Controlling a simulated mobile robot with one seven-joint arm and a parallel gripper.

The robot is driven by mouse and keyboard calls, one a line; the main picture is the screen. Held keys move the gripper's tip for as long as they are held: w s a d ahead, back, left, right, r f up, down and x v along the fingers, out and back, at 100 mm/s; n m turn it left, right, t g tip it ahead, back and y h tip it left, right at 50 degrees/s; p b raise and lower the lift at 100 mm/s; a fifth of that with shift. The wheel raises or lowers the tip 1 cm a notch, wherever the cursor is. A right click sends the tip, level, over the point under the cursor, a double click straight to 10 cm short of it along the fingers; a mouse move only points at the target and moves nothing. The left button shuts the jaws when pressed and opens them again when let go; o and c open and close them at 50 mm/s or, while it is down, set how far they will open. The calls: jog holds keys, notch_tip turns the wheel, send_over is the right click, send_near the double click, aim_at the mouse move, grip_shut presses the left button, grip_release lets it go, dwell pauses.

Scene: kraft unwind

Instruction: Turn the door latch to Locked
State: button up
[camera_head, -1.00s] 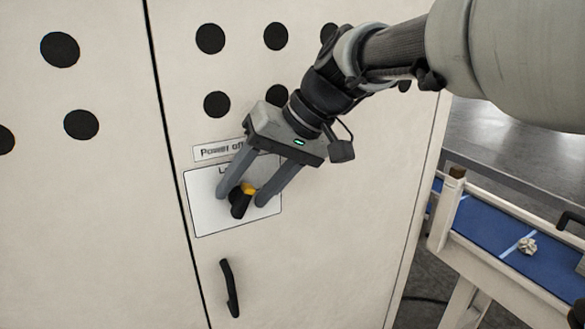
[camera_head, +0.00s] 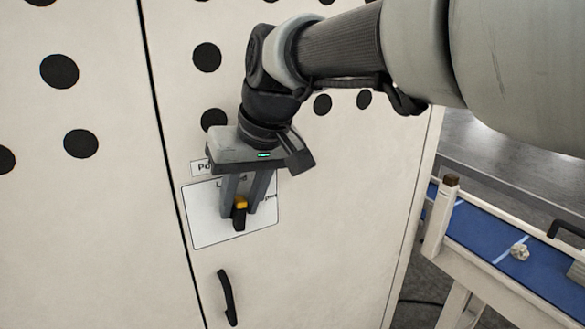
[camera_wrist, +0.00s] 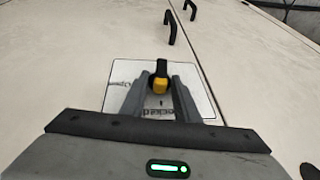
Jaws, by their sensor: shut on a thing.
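The door latch (camera_head: 239,217) is a small black knob with a yellow end, on a white label plate (camera_head: 212,232) on the cabinet door. In the head view it stands nearly upright, yellow end up. In the wrist view the latch (camera_wrist: 160,68) has its yellow end towards the word "Locked", which is partly covered by my fingers; "Open" is printed to the left. My gripper (camera_head: 241,208) comes from above, its two fingers shut on the latch around the yellow end. The gripper also shows in the wrist view (camera_wrist: 159,84).
A black door handle (camera_head: 228,298) sits below the plate. A partly covered "Power off" sign (camera_head: 201,168) is just above it. A blue-topped conveyor (camera_head: 480,228) with a crumpled piece (camera_head: 519,252) stands at the right. The door face around the plate is clear.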

jog(key=shift+h, duration=0.3)
jog(key=shift+s+a+t+h, duration=0.1)
jog(key=shift+a+t+h, duration=0.1)
jog(key=shift+t+h, duration=0.45)
jog(key=o, duration=1.6)
